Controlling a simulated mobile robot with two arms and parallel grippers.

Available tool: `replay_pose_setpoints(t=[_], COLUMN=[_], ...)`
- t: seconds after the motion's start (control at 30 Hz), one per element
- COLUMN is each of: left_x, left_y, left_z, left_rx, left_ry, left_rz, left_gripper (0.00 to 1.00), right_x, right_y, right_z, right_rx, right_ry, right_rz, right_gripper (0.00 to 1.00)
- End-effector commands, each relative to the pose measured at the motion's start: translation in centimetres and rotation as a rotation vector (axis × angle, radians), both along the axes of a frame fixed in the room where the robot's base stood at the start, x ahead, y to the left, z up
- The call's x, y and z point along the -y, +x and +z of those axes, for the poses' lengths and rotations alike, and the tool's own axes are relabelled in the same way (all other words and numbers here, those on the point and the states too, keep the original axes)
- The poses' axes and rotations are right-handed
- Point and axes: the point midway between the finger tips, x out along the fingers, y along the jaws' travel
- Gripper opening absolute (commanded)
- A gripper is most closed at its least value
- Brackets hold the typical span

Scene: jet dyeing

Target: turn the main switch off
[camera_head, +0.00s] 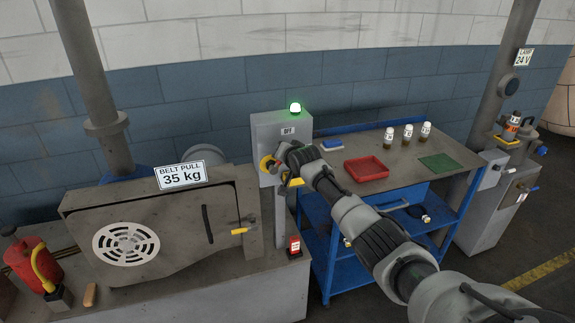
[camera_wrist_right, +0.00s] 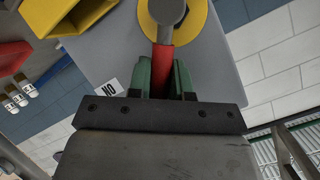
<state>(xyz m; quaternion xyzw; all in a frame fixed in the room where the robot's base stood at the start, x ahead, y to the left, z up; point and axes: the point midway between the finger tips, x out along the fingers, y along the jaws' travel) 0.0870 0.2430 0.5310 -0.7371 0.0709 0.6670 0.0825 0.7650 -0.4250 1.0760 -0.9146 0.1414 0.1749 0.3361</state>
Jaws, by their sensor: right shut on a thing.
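The main switch is on the front of a grey box (camera_head: 268,125) beside the workbench. In the head view its yellow plate (camera_head: 264,163) is partly hidden behind my right gripper (camera_head: 279,162). In the right wrist view the switch shows as a yellow disc (camera_wrist_right: 200,28) with a grey hub and a red handle (camera_wrist_right: 163,58). My right gripper (camera_wrist_right: 164,78) is shut on the red handle, with a green finger on each side. My left gripper is not in view.
A green lamp (camera_head: 295,108) glows on the box. A machine with a belt cover (camera_head: 75,235) stands left. A blue cart (camera_head: 318,215) at right carries a red tray (camera_head: 366,168), a green mat (camera_head: 440,162) and several bottles. A yellow part (camera_wrist_right: 72,17) is close to my right gripper.

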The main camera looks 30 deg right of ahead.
Motion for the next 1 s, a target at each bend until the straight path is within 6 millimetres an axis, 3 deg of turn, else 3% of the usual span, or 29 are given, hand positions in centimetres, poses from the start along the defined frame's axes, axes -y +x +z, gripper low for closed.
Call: replay_pose_setpoints(t=[0.23,0.5,1.0], left_x=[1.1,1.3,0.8], left_y=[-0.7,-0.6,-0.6], left_z=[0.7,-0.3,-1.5], left_rx=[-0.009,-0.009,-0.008], left_ry=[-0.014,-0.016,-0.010], left_rz=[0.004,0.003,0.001], left_gripper=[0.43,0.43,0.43], right_x=[-1.4,-2.6,-3.5], right_y=[0.7,1.0,1.2], right_z=[0.5,0.5,0.7], right_rx=[-0.061,-0.110,-0.153], right_ry=[-0.223,-0.431,-0.604], right_rz=[0.004,0.003,0.002], right_gripper=[0.00,0.00,0.00])
